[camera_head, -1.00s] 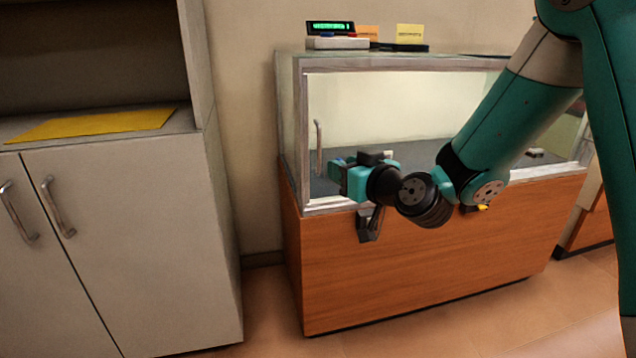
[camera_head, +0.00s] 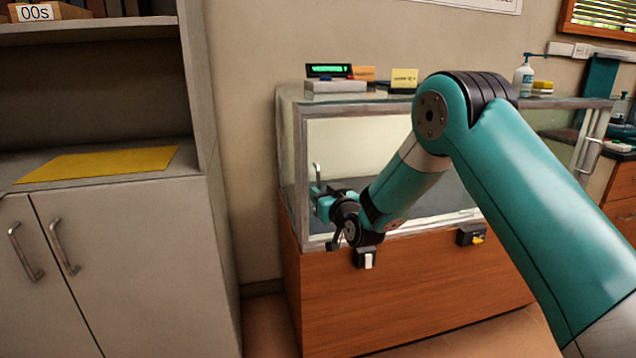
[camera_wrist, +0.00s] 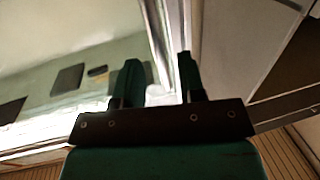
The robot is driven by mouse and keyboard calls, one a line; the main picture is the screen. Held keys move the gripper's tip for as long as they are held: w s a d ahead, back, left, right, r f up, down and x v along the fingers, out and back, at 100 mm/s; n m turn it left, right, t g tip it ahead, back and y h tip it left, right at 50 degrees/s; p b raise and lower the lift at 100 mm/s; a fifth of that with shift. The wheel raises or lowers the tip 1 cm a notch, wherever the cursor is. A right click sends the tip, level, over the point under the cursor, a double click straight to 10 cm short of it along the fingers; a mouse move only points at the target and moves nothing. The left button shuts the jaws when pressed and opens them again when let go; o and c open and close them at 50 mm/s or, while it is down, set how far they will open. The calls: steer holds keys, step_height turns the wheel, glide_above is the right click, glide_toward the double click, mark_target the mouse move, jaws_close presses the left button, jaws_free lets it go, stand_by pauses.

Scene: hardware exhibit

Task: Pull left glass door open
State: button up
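The left glass door (camera_head: 350,145) is in the front of a display case with a wooden base. It looks closed. Its upright metal handle (camera_head: 317,173) is near the door's left edge; its lower part is hidden by my gripper. My gripper (camera_head: 316,195) is at the handle's lower end. In the wrist view my gripper (camera_wrist: 160,85) has its two fingers apart, with the metal door frame (camera_wrist: 159,35) running up beyond them. A pale blurred piece shows between the fingers; I cannot tell if it is the handle or if they touch it.
A grey cabinet (camera_head: 140,260) with a yellow sheet (camera_head: 100,163) stands to the left, a gap away from the case. A green-lit display (camera_head: 328,71) and small cards stand on the case top. A black lock-like box (camera_head: 366,257) sits on the wooden front. A soap bottle (camera_head: 524,76) is behind.

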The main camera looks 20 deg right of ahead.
steer(key=shift+w+a, duration=0.15)
steer(key=shift+w, duration=0.65)
steer(key=shift+w+a, duration=0.15)
steer(key=shift+w, duration=0.6)
jaws_close()
